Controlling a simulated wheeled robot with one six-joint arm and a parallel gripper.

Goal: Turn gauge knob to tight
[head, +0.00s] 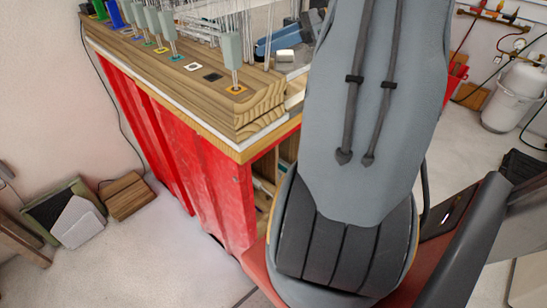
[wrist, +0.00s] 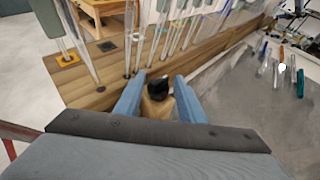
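In the wrist view, my gripper (wrist: 159,80) has two blue fingers set apart. A small black knob-like top (wrist: 160,84) on a tan body (wrist: 157,106) shows between them. The black top is clear of both fingertips; whether the tan body touches the fingers I cannot tell. No tight marking or dial can be read. In the head view my grey arm hides much of the bench top, and a blue piece (head: 278,42) left of it may be part of my gripper.
Several upright glass rods (wrist: 132,40) stand close beyond and left of the fingers on a wooden board (wrist: 85,90). A grey-green block (head: 232,50) stands at the board's near corner. The red bench side (head: 165,140) lies below. Small coloured items (wrist: 282,65) lie at right.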

